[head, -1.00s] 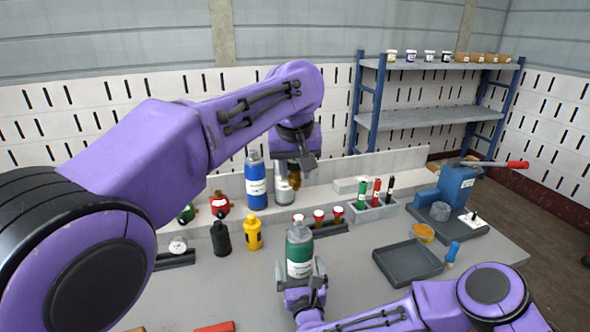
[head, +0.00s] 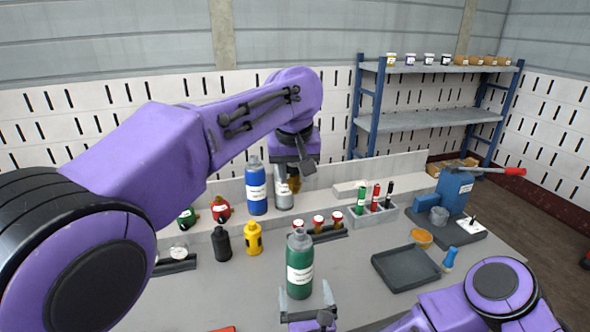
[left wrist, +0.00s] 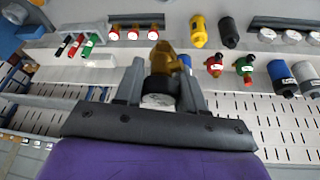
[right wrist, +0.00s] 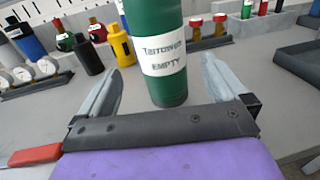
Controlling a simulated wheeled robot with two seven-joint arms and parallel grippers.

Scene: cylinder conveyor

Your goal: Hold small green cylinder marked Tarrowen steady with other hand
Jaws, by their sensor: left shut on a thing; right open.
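A green cylinder (head: 299,262) with a grey top stands upright on the bench in the head view. In the right wrist view the cylinder shows between the open fingers (right wrist: 163,78), apart from both. My left gripper (head: 296,174) is shut on a brass fitting (left wrist: 163,57) with a black ring, above the back ledge.
A blue cylinder (head: 257,188) and a grey one (head: 283,190) stand at the back. Black (head: 221,242) and yellow (head: 253,238) bottles stand left of the green cylinder. A dark tray (head: 405,266) lies to the right, near a blue press (head: 455,190).

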